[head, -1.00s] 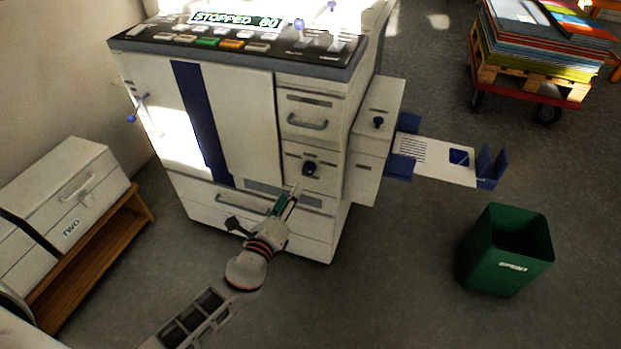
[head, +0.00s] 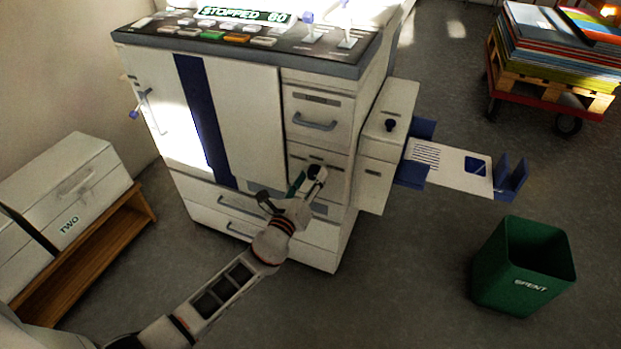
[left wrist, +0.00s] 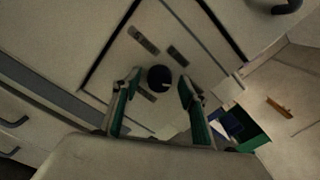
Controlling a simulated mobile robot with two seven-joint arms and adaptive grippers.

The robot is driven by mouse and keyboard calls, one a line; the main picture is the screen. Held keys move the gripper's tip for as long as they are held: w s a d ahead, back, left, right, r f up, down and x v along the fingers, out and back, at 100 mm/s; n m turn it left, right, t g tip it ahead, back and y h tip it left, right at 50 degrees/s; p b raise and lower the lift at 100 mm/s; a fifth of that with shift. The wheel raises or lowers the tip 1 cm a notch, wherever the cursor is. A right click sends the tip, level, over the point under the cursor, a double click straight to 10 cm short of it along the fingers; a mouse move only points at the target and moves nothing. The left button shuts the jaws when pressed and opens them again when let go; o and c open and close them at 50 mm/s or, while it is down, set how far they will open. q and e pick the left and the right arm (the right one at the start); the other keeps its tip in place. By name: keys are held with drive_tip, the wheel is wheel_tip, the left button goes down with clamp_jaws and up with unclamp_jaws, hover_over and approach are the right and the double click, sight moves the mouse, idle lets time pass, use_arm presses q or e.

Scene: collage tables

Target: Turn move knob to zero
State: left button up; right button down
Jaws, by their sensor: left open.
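The dark round knob (left wrist: 159,78) sits on a pale front panel of the machine (head: 245,120). In the left wrist view it lies between the two fingertips of my left gripper (left wrist: 158,88), with space on both sides. In the head view the left gripper (head: 306,180) reaches up to the panel and the knob (head: 317,172) shows just at its tip. The gripper is open, and nothing is held. The display (head: 243,15) on top reads "STOPPED" and a number that looks like 60. My right gripper is not in view.
A green bin (head: 525,265) marked SPENT stands on the floor. A loaded cart (head: 550,85) is behind. A low bench (head: 90,255) with white cases is left.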

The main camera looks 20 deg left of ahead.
use_arm(q)
drive_tip(key=c, duration=1.1)
